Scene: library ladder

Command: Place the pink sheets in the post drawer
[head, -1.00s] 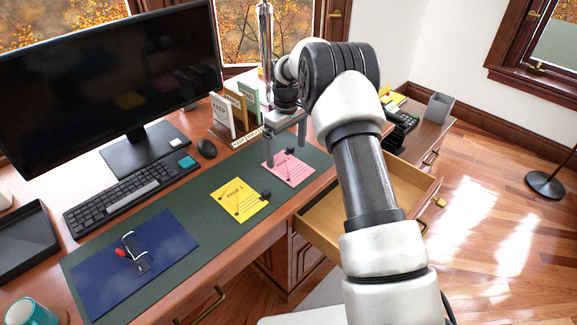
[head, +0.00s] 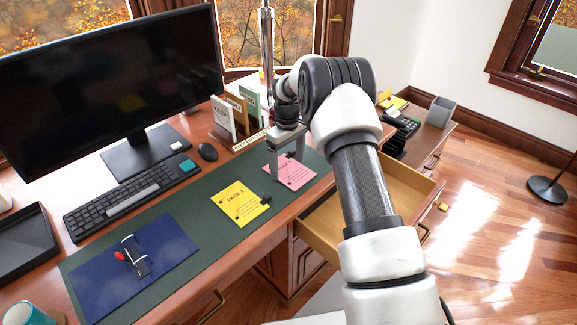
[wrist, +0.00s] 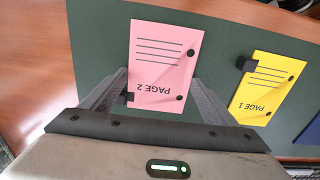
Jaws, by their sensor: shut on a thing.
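The pink sheets (head: 297,177), marked PAGE 2, are on the green desk mat (head: 190,211), with black fasteners on them. In the wrist view the pink sheets (wrist: 160,62) show between the two fingers of my gripper (wrist: 162,84), one finger along each side edge. My gripper (head: 288,156) is shut on the pink sheets, low over the mat. I cannot tell whether they are lifted at all. An open, wooden drawer (head: 411,187) stands out from the desk to the right of the sheets. It looks empty, and my arm hides its middle. No label shows on it.
Yellow sheets (head: 238,203), marked PAGE 1, lie left of the pink ones. A blue folder (head: 165,258) with a red-tipped item lies farther left. A sorter with upright cards (head: 222,118) stands behind. A monitor, keyboard (head: 130,195) and mouse (head: 207,152) fill the back left.

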